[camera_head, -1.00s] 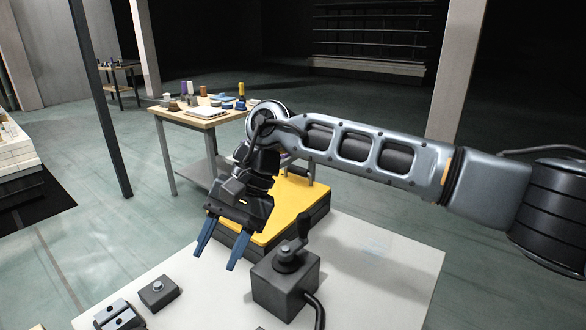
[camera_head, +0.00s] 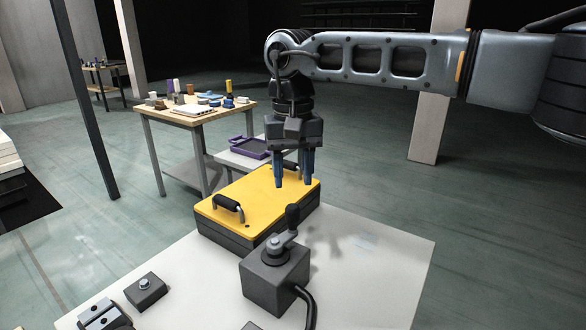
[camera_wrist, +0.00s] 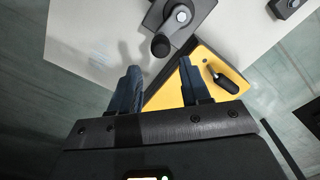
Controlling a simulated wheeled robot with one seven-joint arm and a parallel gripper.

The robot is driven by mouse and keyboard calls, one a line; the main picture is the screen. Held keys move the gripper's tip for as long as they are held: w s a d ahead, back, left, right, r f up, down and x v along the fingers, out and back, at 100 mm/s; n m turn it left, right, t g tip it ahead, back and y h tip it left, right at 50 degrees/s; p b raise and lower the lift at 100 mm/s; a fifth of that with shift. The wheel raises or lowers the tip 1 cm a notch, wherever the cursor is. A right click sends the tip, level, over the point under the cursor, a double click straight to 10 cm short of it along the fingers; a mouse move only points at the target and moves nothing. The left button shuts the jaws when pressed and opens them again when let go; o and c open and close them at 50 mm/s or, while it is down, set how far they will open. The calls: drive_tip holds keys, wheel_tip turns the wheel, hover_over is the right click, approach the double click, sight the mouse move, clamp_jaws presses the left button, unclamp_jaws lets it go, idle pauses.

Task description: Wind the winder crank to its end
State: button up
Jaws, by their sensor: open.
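The winder is a dark grey box (camera_head: 275,283) on the pale table, with a crank (camera_head: 277,247) on its top. The crank's black upright knob (camera_head: 292,216) stands at the back right of the hub. My gripper (camera_head: 293,185) points down, open and empty, above and behind the knob, in front of the yellow lid's right end in the picture. In the wrist view the crank knob (camera_wrist: 161,46) lies beyond the two blue fingers (camera_wrist: 158,88), between their lines and apart from them. The hub (camera_wrist: 181,14) shows at the top edge.
A yellow-topped case (camera_head: 250,198) with black handles lies behind the winder. A small button box (camera_head: 145,291) stands to the left on the pale table (camera_head: 385,270). A cable runs from the winder's right side. A wooden workbench (camera_head: 190,117) with small items stands farther back.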

sight(293, 206)
drive_tip(key=shift+f+b, duration=1.8)
drive_tip(key=shift+f, duration=1.1)
drive_tip(key=shift+f, duration=0.15)
